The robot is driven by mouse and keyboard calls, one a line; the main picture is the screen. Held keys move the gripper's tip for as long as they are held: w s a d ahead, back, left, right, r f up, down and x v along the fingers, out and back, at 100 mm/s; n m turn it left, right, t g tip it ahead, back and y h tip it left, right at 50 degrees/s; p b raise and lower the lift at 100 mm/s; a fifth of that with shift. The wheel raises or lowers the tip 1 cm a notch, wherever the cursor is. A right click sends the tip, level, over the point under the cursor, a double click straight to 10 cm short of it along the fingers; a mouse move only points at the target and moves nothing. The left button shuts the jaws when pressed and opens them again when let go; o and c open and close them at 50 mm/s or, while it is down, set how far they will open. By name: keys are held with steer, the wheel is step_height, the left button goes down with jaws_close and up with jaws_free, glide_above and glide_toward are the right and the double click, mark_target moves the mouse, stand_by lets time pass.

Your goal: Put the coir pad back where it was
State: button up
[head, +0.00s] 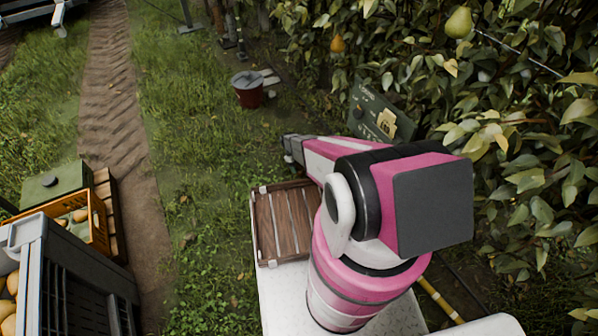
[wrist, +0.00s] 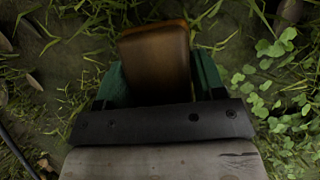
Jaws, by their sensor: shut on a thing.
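My gripper (wrist: 157,82) has its two green fingers shut on a brown block-like pad (wrist: 155,52), which I take to be the coir pad. The pad sticks out past the fingers, with a lighter orange-brown far edge. Grass and bare soil show beyond it in the wrist view. In the head view my gripper (head: 289,150) is at the end of the pink arm, over the grass just beyond the wooden tray. The pad cannot be made out in the head view.
A slatted wooden tray (head: 284,222) sits empty on my white deck. A red bucket (head: 248,95) stands on the grass ahead. A green sign (head: 378,112) stands by the pear hedge at right. An orange crate (head: 98,222) and grey crate (head: 37,232) are at left.

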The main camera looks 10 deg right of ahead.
steer(key=shift+w+d+f, duration=0.2)
steer(key=shift+d+f, duration=0.15)
steer(key=shift+d, duration=0.05)
steer(key=shift+f, duration=1.9)
steer(key=o, duration=0.9)
steer(key=shift+f, duration=0.1)
steer(key=v, duration=1.2)
steer(key=shift+s, duration=0.1)
steer(key=s+d+r+m+t+y, duration=0.1)
steer(key=s+r+m, duration=0.1)
steer(key=s+r, duration=0.6)
steer(key=s+r+m+t+y, duration=0.1)
steer(key=s+r+m, duration=0.2)
steer(key=s+r, duration=0.5)
steer(key=s+d+r+m+t, duration=0.1)
steer(key=s+r+m, duration=0.2)
steer(key=r, duration=2.3)
steer(key=s, duration=0.5)
steer(key=shift+s+d+r+y, duration=0.25)
steer(key=shift+d+r+y, duration=0.1)
steer(key=shift+y, duration=0.05)
